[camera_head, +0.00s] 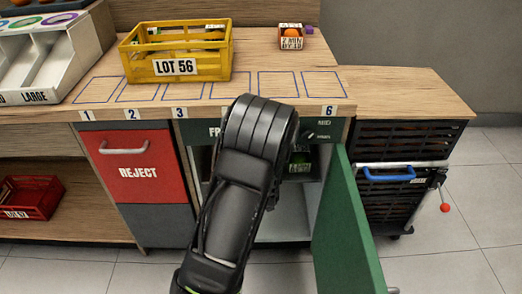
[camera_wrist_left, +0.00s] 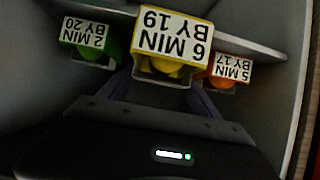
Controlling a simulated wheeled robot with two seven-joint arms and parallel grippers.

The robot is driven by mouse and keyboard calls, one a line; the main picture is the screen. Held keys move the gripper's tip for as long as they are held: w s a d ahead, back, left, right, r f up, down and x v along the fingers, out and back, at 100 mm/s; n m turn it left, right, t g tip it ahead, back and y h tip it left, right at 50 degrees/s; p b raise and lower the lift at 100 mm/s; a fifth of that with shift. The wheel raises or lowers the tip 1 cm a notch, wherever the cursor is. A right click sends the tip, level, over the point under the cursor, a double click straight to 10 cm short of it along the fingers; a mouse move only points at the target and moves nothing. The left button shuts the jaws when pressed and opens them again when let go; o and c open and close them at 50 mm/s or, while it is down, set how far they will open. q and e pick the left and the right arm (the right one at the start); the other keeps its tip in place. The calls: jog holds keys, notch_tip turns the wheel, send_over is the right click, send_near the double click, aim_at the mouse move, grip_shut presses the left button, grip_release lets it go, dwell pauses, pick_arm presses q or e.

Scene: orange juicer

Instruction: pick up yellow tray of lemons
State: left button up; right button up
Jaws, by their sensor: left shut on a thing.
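In the left wrist view, a small yellow tray (camera_wrist_left: 172,40) with lemons (camera_wrist_left: 163,68) sits inside a dim grey compartment. Its white label reads "6 MIN BY 19" upside down. My left gripper (camera_wrist_left: 163,86) is shut on this yellow tray, with a purple finger on each side. In the head view my left arm reaches into the open compartment under the counter, and it hides the gripper and the yellow tray. My right gripper is not in view.
A green tray (camera_wrist_left: 87,36) and an orange tray (camera_wrist_left: 229,68) flank the yellow one closely. The green door (camera_head: 345,225) stands open to the right. On the counter (camera_head: 300,62) are a yellow LOT 56 crate (camera_head: 205,72) and a small labelled tray (camera_head: 291,42).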

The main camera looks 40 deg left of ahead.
pick_arm(q)
jog(key=s+d, duration=0.5)
jog(key=s, duration=0.1)
jog(key=shift+s+d+p, duration=0.3)
jog(key=shift+w, duration=0.1)
